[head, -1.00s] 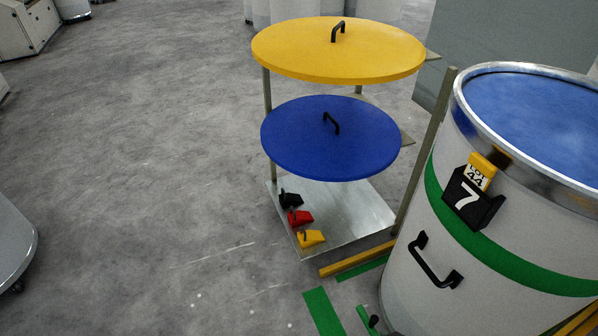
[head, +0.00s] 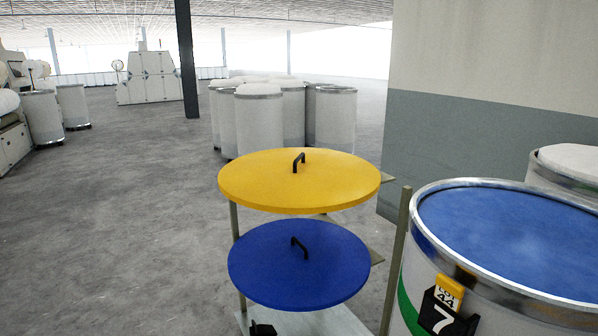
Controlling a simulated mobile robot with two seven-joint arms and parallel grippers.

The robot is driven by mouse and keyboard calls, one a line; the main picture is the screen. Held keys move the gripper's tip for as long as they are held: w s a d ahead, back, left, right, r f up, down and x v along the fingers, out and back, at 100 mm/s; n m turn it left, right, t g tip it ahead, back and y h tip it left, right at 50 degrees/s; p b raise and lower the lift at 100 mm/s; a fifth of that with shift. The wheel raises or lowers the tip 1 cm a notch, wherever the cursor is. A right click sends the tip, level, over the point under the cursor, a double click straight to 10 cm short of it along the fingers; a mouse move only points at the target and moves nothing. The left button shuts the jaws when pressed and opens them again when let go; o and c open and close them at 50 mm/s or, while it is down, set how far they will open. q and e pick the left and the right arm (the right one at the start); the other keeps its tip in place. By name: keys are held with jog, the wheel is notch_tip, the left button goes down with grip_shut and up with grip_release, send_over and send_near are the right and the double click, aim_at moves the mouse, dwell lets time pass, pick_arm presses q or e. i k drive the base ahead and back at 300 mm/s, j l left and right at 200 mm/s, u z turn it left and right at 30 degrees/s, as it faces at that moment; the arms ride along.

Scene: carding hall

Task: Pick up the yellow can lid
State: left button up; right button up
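The yellow can lid (head: 258,181) is a round flat disc with a black bar handle (head: 299,162) at its middle. It lies flat at the top of a metal stand (head: 395,262), in the centre of the head view. A blue can lid (head: 270,272) with a similar black handle lies on the level below it. Neither of my grippers shows in the head view.
A large can (head: 418,262) with a blue inside, a black number 7 holder (head: 440,318) and a yellow lot tag (head: 449,291) stands right of the stand. Several grey cans (head: 258,125) stand behind. A wall (head: 480,120) rises at right. Floor (head: 110,230) at left is clear.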

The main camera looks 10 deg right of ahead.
aim_at(287, 181)
jog(key=i+j+z, duration=0.2)
jog(key=i+j, duration=0.85)
jog(key=j, duration=0.15)
